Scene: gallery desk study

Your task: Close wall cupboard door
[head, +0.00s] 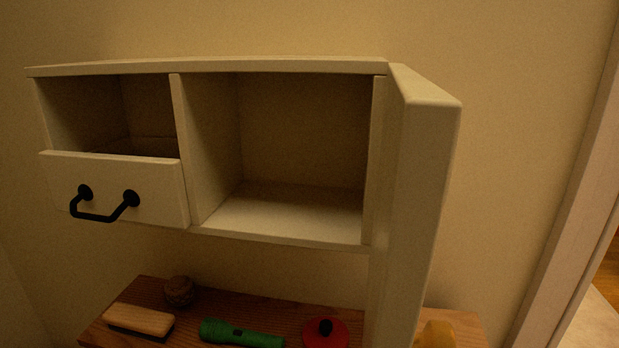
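The white wall cupboard (290,66) hangs on the wall across the upper middle of the head view. Its door (418,190) is on the right side and stands wide open, swung out toward me, so I see it nearly edge-on. The door's handle is not visible. The right compartment (285,200) is open to view and empty. Neither of my grippers is in view.
A drawer front (115,185) with a black handle (100,215) is at the cupboard's left. Below, a wooden surface (265,312) holds a brush (140,320), a round brown object (179,291), a green flashlight (240,334), a red lid (326,338) and a yellow object (437,335).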

